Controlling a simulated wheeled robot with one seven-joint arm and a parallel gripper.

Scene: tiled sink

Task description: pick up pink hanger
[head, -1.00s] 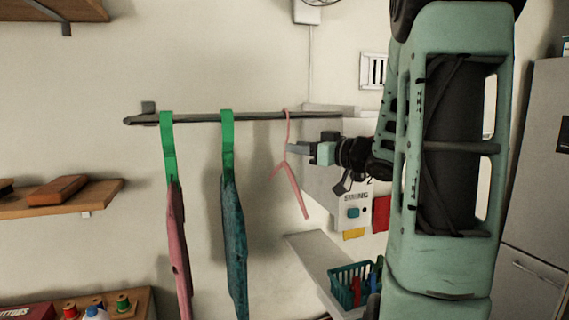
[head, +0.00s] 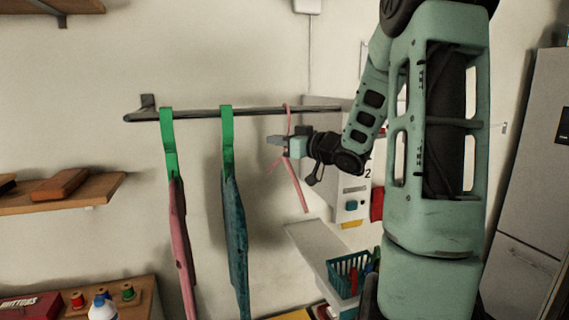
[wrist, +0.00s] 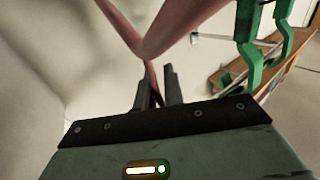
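The pink hanger (head: 297,186) hangs by its hook from the metal rail, near the rail's right end. It also shows large in the wrist view (wrist: 165,38), where its arms meet in a V just beyond my fingers. My gripper (head: 271,140) is at the hanger's neck, just below the rail. In the wrist view my gripper (wrist: 158,82) has its two fingers apart, with the hanger's thin neck appearing between them. I cannot tell whether either finger touches it.
The rail (head: 195,113) also carries two green hangers (head: 168,140) (head: 227,140) with pink and teal garments, left of my gripper. A wall box (head: 350,190) stands to the right. A teal basket (head: 347,270) sits on a ledge below. Wooden shelves are at left.

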